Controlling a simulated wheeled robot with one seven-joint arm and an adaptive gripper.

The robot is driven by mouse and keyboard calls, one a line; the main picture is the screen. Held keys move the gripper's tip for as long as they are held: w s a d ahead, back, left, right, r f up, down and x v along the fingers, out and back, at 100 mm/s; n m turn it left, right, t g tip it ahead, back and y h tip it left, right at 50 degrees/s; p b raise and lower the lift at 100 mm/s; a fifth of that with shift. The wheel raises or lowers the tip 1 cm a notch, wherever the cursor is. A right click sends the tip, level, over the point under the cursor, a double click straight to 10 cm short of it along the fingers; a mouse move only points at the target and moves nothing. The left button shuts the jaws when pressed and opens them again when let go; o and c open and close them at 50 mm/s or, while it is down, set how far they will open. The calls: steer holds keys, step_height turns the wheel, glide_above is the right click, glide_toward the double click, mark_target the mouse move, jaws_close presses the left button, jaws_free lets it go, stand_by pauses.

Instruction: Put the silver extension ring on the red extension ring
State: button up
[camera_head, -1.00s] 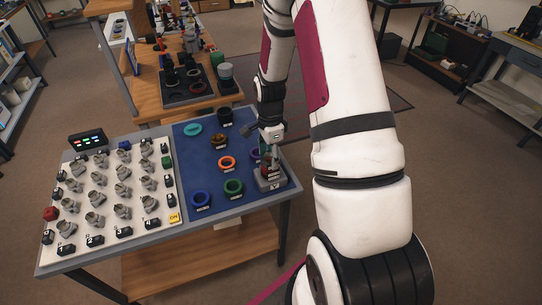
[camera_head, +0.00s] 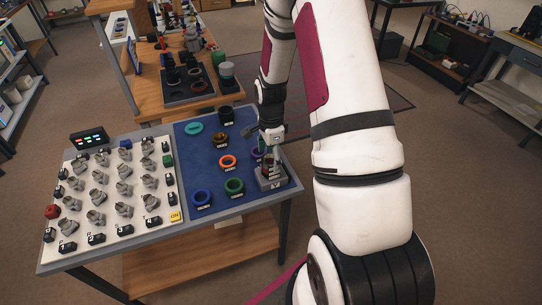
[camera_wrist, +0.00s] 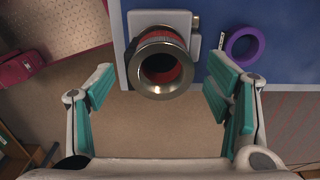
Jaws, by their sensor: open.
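The silver ring (camera_wrist: 137,71) is in the upper middle of the wrist view, a shiny wide rim facing the camera. Behind its rim, and inside its hole, shows the red ring (camera_wrist: 160,37); the silver ring appears to sit on it, but I cannot tell how fully it is seated. The red ring is on a grey block stand (camera_wrist: 186,22), also seen in the head view (camera_head: 271,184). My gripper (camera_wrist: 160,76) is open, with one teal-padded finger on each side of the silver ring and gaps to both. In the head view my gripper (camera_head: 268,146) is above the stand.
A purple ring (camera_wrist: 259,45) lies right of the stand on the blue mat (camera_head: 208,165). Orange (camera_head: 228,161), green (camera_head: 234,187) and blue (camera_head: 202,199) rings lie to the left. A white board (camera_head: 80,223) with several grey parts fills the table's left side.

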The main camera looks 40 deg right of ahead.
mark_target(270, 159)
step_height(270, 159, up, 12)
steer(key=b, duration=0.2)
steer(key=s+a+r+n+t, duration=0.1)
steer(key=s+a+r+n, duration=0.1)
steer(key=a+r+n, duration=0.4)
steer(key=s+a+r+n+t, duration=0.1)
steer(key=s+a+r+n, duration=0.2)
steer(key=r, duration=0.5)
steer(key=s+a+r+n+t, duration=0.1)
steer(key=s+a+r+n, duration=0.2)
steer(key=s+n, duration=0.3)
steer(key=s+a+r+n+t, duration=0.2)
steer(key=s+a+r+n, duration=0.2)
steer(key=s+a+n, duration=0.2)
steer(key=shift+s+r, duration=0.25)
steer(key=shift+s, duration=0.45)
